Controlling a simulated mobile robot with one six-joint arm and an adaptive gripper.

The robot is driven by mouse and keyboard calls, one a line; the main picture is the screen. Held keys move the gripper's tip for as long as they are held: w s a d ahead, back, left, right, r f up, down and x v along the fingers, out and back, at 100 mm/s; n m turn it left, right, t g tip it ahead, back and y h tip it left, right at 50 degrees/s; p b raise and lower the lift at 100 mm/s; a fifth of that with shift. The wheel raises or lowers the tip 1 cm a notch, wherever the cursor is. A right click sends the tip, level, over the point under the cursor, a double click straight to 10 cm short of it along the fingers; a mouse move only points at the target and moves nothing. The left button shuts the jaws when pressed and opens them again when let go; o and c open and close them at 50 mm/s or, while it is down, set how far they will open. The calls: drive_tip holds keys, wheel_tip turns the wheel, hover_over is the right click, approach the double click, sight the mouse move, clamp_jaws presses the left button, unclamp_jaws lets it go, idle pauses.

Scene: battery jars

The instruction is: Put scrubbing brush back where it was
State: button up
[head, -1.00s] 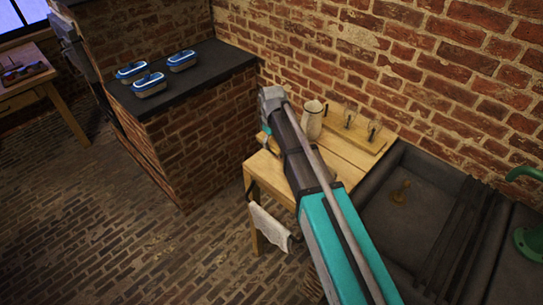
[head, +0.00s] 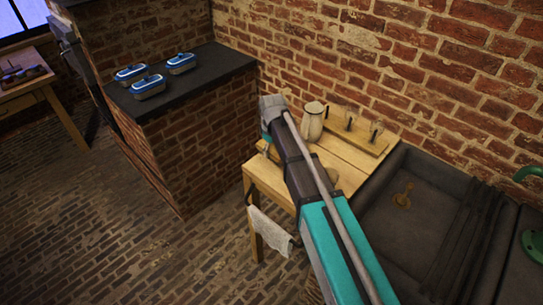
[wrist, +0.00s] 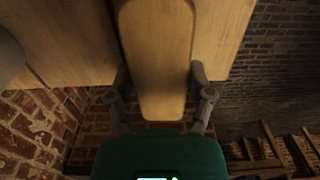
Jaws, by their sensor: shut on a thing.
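In the wrist view a long, pale wooden piece with a rounded end, which looks like the back of the scrubbing brush (wrist: 157,60), lies between the fingers of my gripper (wrist: 158,78). The gripper is shut on it. Its bristles are not visible. In the head view my gripper (head: 266,143) is over the left end of the wooden table (head: 345,160) beside the sink, largely hidden behind my arm. I cannot tell whether the brush touches the tabletop.
A pale jug (head: 312,122) and a small wooden rack with upright pegs (head: 350,133) stand at the table's back. A dark sink (head: 400,225) is at right. A white cloth (head: 270,231) hangs at the front. Blue-lidded containers (head: 148,86) sit on the dark counter.

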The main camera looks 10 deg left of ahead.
sight(272, 149)
drive_tip(key=shift+f+b, duration=0.65)
drive_tip(key=shift+f, duration=0.3)
drive_tip(key=shift+f, duration=0.15)
drive_tip(key=o, duration=1.3)
drive_tip(key=shift+c, duration=0.2)
drive_tip(key=shift+r, duration=0.25)
wheel_tip(272, 149, up, 12)
drive_tip(key=p, duration=1.2)
